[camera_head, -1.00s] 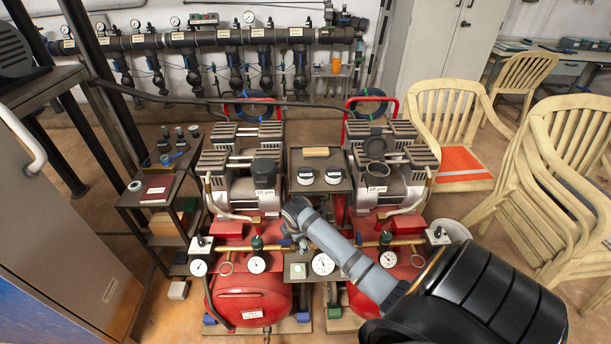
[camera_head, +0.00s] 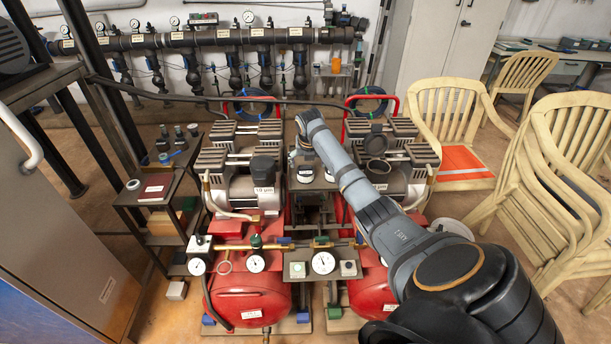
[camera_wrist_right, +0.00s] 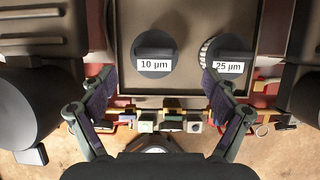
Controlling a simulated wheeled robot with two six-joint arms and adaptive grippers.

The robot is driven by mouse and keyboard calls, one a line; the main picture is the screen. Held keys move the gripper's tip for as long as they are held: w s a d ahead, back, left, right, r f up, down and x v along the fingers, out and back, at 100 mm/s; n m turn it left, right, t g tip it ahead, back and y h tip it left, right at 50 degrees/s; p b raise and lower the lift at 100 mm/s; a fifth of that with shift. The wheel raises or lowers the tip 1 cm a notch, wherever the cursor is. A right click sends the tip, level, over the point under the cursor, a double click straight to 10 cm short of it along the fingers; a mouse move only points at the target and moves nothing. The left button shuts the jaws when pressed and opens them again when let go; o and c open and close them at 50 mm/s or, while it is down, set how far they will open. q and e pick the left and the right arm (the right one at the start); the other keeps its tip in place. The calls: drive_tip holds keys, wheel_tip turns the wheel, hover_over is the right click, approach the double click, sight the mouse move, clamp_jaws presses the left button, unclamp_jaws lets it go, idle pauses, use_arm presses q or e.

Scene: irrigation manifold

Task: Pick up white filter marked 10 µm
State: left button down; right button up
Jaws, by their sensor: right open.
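In the right wrist view, the filter marked 10 µm (camera_wrist_right: 155,50) shows from above as a dark round cap with a white label, on a tray (camera_wrist_right: 185,88). A second filter, marked 25 µm (camera_wrist_right: 228,50), stands to its right and shows a white ribbed edge. My right gripper (camera_wrist_right: 160,80) is open and empty, its fingers spread left and right, nearer the camera than the filters. In the head view, the right gripper (camera_head: 303,155) is over the tray between the two compressors, and one white filter (camera_head: 305,176) shows just below it. The left gripper is not in view.
A brass pipe with gauges (camera_head: 323,262) runs in front. A small side rack (camera_head: 150,200) stands left, stacked chairs (camera_head: 560,180) right.

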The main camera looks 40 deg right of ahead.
sight(306, 168)
drive_tip(key=shift+w+b+x, duration=0.2)
drive_tip(key=shift+b+x, duration=0.05)
drive_tip(key=shift+x, duration=1.25)
drive_tip(key=shift+w+b+x, duration=0.2)
drive_tip(key=shift+b+x, duration=0.05)
drive_tip(key=shift+x, duration=1.25)
drive_tip(key=shift+a+r, duration=0.15)
drive_tip(key=shift+c, duration=0.3)
drive_tip(key=c, duration=1.2)
drive_tip(key=shift+o, duration=0.2)
drive_tip(key=shift+r, duration=0.1)
